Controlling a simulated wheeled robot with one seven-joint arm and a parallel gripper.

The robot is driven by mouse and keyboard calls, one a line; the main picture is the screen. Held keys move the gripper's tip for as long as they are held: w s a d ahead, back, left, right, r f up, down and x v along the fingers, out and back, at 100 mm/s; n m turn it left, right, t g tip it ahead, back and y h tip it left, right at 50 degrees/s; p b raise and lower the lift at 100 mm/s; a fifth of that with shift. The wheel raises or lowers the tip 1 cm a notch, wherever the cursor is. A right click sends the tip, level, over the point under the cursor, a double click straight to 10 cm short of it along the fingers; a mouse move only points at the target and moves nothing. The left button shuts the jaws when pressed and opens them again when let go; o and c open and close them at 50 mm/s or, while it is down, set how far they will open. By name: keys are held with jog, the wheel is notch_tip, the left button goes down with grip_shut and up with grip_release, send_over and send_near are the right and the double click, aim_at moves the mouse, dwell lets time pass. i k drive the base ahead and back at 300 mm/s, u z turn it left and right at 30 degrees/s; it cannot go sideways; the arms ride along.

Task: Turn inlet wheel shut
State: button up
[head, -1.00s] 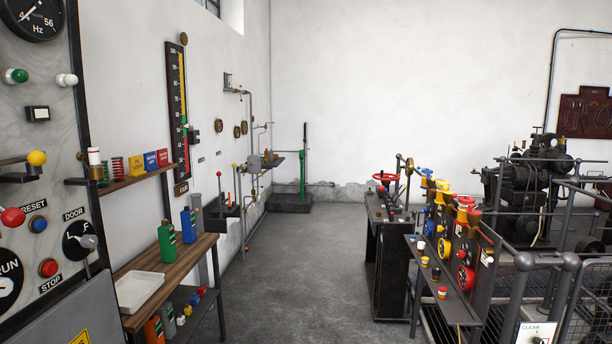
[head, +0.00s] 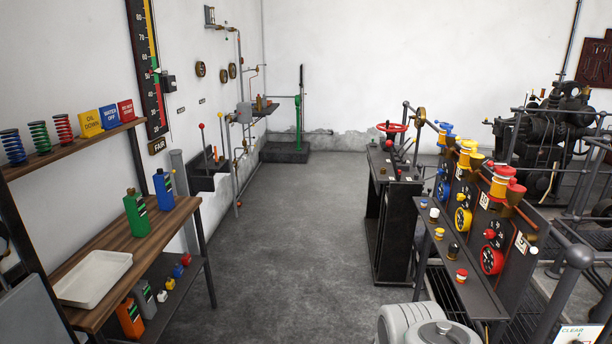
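A red handwheel (head: 392,127) sits on top of a dark stand (head: 398,225) right of the middle, in the head view. It looks like the inlet wheel, but I can read no label on it. Its rim lies roughly level and several short levers stand close by. Other coloured wheels, blue (head: 443,191), yellow (head: 463,221) and red (head: 491,260), face the aisle on a panel farther right. My gripper is not in view; a light grey rounded part at the bottom edge appears to be my own arm.
The concrete floor (head: 290,230) is clear between the wooden bench (head: 120,255) on the left and the dark stand. A narrow shelf (head: 465,275) with small coloured knobs juts into the aisle at right. Dark railings (head: 565,265) stand beyond it.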

aim_at(392, 124)
jog(key=u, duration=0.15)
jog(key=i, duration=2.55)
jog(key=z, duration=0.15)
jog(key=i, duration=2.45)
jog(key=z, duration=0.65)
jog(key=i, duration=1.7)
jog(key=z, duration=0.3)
